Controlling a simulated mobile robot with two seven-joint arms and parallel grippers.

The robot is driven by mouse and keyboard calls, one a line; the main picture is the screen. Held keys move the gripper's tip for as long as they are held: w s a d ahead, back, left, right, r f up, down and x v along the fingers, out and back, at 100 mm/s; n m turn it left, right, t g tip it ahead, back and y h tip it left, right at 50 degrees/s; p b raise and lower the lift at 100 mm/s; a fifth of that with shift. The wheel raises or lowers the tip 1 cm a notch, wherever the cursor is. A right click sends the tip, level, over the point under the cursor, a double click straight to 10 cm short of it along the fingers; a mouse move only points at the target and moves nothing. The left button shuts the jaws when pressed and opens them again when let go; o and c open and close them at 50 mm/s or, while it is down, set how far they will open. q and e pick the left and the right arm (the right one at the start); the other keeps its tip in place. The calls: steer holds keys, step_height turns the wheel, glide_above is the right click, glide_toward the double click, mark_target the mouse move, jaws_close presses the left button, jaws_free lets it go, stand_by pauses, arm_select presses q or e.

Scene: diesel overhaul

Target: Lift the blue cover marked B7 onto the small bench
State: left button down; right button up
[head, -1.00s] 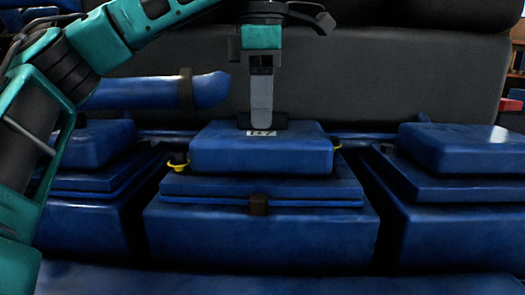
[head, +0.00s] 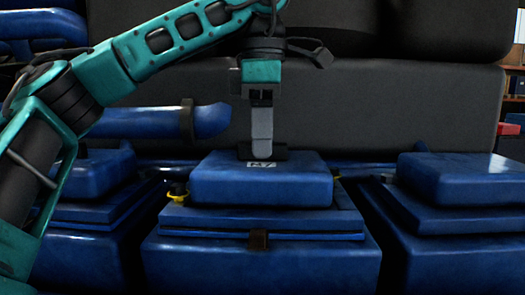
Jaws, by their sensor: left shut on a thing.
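The blue cover (head: 262,186) is a box-shaped lid at the middle of the head view, on top of the central stepped blue engine block. Its white label (head: 261,164) is small and partly hidden; it seems to read B7. My left gripper (head: 262,152) comes down from above and is shut on the dark handle (head: 278,154) on the cover's top. The cover looks level and sits on or very close to the blue step below; I cannot tell if there is a gap. The small bench cannot be made out. My right gripper is not in view.
Similar blue covers stand on the left (head: 96,175) and right (head: 462,178). A blue pipe (head: 160,121) runs at the left behind the covers. A yellow part (head: 178,196) lies by the cover's left edge. A large dark grey casing (head: 400,105) rises behind.

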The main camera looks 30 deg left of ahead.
arm_select(q)
step_height(320, 180, up, 12)
stand_by(1.1)
steer(key=shift+d, duration=0.15)
